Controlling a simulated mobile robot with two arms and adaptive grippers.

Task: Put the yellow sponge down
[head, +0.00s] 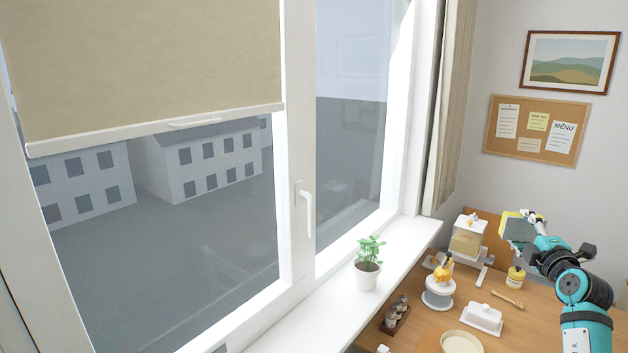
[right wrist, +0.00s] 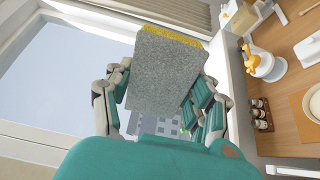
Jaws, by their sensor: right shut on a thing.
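The yellow sponge (right wrist: 168,70) is between the fingers of my right gripper (right wrist: 162,105) in the right wrist view. Its broad grey face shows, with a yellow strip along the far edge. In the head view the sponge (head: 517,229) is at the right, held up above the wooden table by my right gripper (head: 524,230), which is shut on it. It looks apart from the table. My left gripper is not in view.
The table (head: 535,318) holds a butter dish (head: 482,318), a honey jar (head: 515,276), a white stand (head: 438,291) with an orange item, a spice rack (head: 396,313) and a bowl (head: 461,342). A potted plant (head: 367,275) stands on the windowsill (head: 330,322). Bare wood shows at the right front.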

